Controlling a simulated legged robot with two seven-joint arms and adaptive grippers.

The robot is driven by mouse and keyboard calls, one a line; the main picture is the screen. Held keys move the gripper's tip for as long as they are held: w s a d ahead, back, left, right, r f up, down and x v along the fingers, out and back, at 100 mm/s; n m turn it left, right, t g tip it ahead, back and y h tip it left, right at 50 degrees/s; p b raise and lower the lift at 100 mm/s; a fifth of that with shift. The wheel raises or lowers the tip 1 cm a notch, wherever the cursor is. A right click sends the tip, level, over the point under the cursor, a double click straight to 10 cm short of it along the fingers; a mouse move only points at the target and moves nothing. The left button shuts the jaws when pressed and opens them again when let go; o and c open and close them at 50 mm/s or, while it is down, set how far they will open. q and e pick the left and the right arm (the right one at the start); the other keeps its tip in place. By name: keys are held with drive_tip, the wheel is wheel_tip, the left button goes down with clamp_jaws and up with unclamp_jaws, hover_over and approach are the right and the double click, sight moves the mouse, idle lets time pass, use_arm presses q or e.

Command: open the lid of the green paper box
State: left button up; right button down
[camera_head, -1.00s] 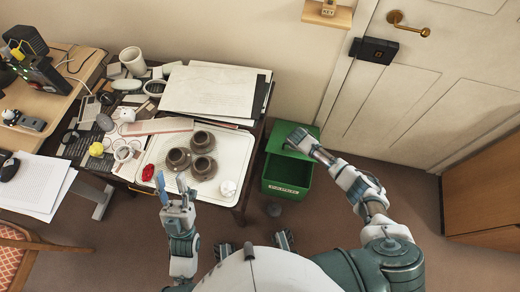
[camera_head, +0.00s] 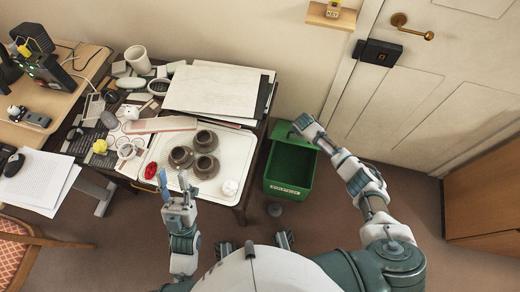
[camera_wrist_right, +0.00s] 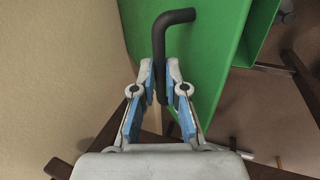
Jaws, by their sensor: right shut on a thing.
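The green paper box (camera_head: 290,186) stands on the floor to the right of the desk, with its inside showing. Its green lid (camera_wrist_right: 200,50) is raised and tilted back toward the wall; it fills the middle of the right wrist view. My right gripper (camera_head: 302,125) is at the lid's top edge. In the right wrist view its fingers (camera_wrist_right: 160,88) are closed around the lid's dark bent handle (camera_wrist_right: 158,42). My left gripper (camera_head: 176,185) is open and empty, at the front edge of the desk, away from the box.
The desk holds a white tray (camera_head: 226,183) with several brown pots (camera_head: 205,166), a red item (camera_head: 151,171) and papers (camera_head: 215,89). The door (camera_head: 420,90) is behind and right of the box. A wooden cabinet (camera_head: 485,190) stands far right. Open floor lies between box and cabinet.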

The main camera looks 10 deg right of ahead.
drive_tip(key=shift+w+d+r, duration=0.3)
drive_tip(key=shift+w+r, duration=0.15)
drive_tip(key=shift+w, duration=0.05)
drive_tip(key=w+r, duration=0.1)
drive_tip(key=w+d+r+b, duration=0.1)
drive_tip(key=w+d, duration=0.1)
drive_tip(key=w, duration=0.1)
drive_tip(key=shift+r+b, duration=0.35)
drive_tip(key=shift+r, duration=0.05)
drive_tip(key=c, duration=0.7)
unclamp_jaws()
